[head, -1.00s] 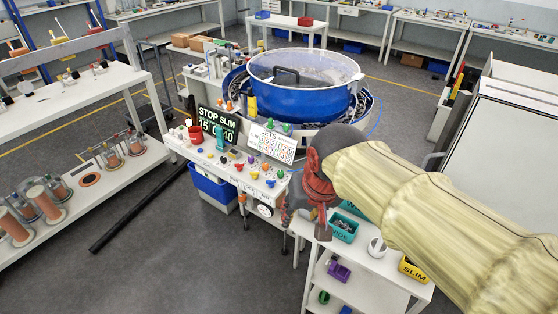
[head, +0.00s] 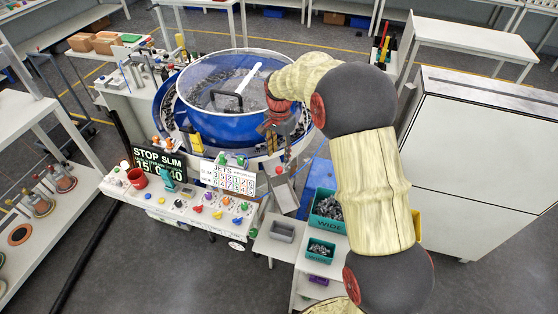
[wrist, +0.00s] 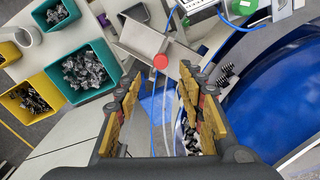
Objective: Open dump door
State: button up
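The blue round bowl (head: 232,95) with a clear lid and black handle stands at the centre of the head view; its blue wall (wrist: 290,110) fills the right of the wrist view. A grey metal chute (head: 285,194) slopes down at its right front. A round red knob (wrist: 160,62) shows over the chute (wrist: 142,38) in the wrist view. I cannot tell for sure which part is the dump door. My gripper (wrist: 163,95) is open and empty, its fingers to either side below the knob and apart from it. In the head view my gripper (head: 278,128) is beside the bowl's right rim.
A teal WIDE bin (head: 328,207) of parts, a smaller teal bin (head: 320,250) and a grey bin (head: 282,231) sit below the chute. The control panel (head: 190,200) with coloured knobs is left of it. A white cabinet (head: 485,160) stands at the right.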

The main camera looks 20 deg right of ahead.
aim_at(279, 168)
jog(key=shift+w+f, duration=0.15)
jog(key=shift+f, duration=4)
jog(key=shift+c, duration=0.9)
jog(key=c, duration=0.7)
jog(key=shift+r, duration=0.1)
grip_shut()
